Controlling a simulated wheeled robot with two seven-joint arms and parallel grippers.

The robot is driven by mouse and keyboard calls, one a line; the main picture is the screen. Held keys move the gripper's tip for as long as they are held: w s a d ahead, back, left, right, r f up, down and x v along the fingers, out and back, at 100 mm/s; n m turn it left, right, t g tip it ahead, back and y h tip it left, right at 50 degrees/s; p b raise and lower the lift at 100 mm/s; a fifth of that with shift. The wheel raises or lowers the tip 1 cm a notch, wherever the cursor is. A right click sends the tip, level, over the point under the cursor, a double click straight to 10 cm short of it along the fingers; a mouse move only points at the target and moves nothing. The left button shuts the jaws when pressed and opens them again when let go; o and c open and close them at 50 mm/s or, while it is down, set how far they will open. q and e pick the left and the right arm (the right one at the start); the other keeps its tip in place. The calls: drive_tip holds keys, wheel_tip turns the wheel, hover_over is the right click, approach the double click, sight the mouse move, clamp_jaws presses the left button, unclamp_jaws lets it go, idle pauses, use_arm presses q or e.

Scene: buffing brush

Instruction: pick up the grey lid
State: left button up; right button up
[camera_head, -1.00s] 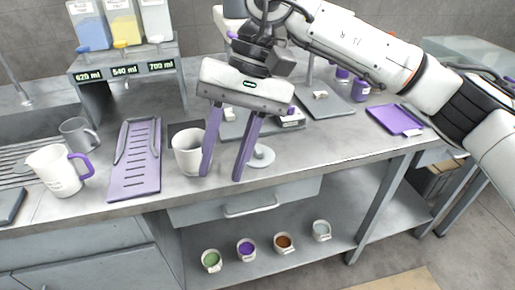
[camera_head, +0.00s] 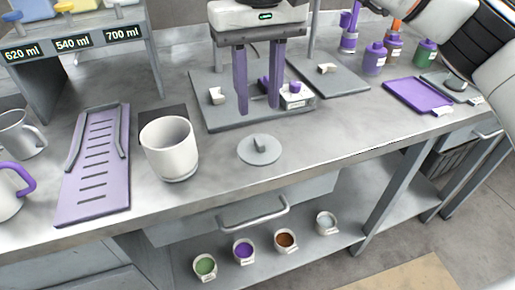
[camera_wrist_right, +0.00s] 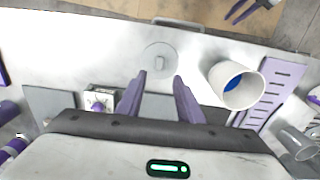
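The grey lid (camera_head: 260,151), a flat disc with a small upright handle, lies on the bench right of the white pot (camera_head: 169,149). It also shows in the right wrist view (camera_wrist_right: 160,61), ahead of the fingertips. My right gripper (camera_head: 258,108) is open and empty, with its purple fingers pointing down. In the head view it stands behind the lid, apart from it. In the right wrist view the fingers (camera_wrist_right: 160,74) are spread and the lid lies just beyond them. My left gripper (camera_wrist_right: 238,15) shows at the top of the right wrist view, its fingers apart.
A purple slotted rack (camera_head: 95,170) lies left of the pot. A grey board (camera_head: 222,118) with small devices lies behind the lid. A purple tray (camera_head: 418,95) and several bottles are at the right. The bench in front of and right of the lid is clear.

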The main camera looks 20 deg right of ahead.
sight(259, 139)
wheel_tip(259, 139, down, 9)
drive_tip(key=shift+w+r, duration=0.1)
drive_tip(key=shift+r, duration=0.1)
drive_tip(key=shift+c, duration=0.6)
clamp_jaws()
